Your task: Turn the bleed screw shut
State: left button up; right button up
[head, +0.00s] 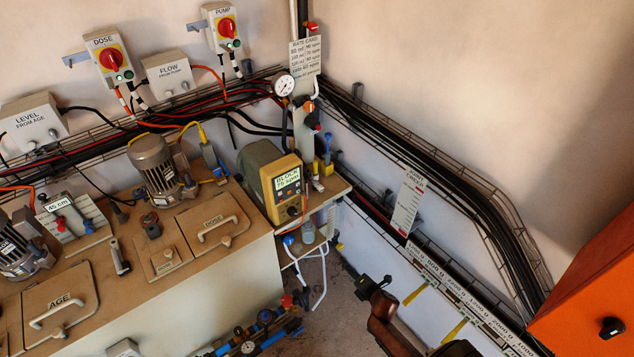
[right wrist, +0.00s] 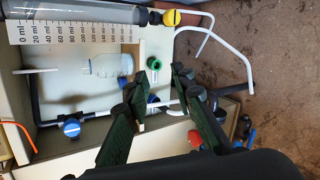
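The dosing pump (head: 270,182), grey and yellow with a lit display reading BLOCK 75 spm, stands at the end of the tank top. I cannot pick out the bleed screw with certainty in either view. My right gripper (head: 368,286) is in the lower middle of the head view, apart from the pump. Its dark fingers (right wrist: 166,72) are spread in the right wrist view, with nothing seen held between them. My left gripper is in neither view.
A scaled clear tube (right wrist: 80,12) with a yellow end fitting (right wrist: 170,18), a white bottle (right wrist: 110,65) and a blue-handled valve (right wrist: 71,128) are near my right gripper. A white bent hose (head: 322,280) hangs below the pump. An orange cabinet (head: 590,285) stands at right.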

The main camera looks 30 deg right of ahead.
jog(key=w+r+n+t, duration=0.1)
jog(key=w+r+n, duration=0.15)
jog(key=r, duration=0.35)
jog(key=w+r+n+t+p, duration=0.1)
jog(key=w+r+n, duration=0.15)
jog(key=r, duration=0.35)
jog(key=w+r+n+t, duration=0.1)
jog(key=w+r+n, duration=0.1)
jog(key=w+r, duration=0.35)
jog(key=n+t+y, duration=0.3)
jog(key=n, duration=0.6)
send_near(317, 185)
jog(key=w, duration=0.7)
jog(key=w+a+p, duration=0.1)
jog(key=w, duration=0.1)
jog(key=shift+w, duration=0.85)
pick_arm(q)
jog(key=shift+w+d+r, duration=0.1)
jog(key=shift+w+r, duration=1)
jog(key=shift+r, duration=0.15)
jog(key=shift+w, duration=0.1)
pick_arm(e)
jog(key=shift+c, duration=0.7)
grip_shut()
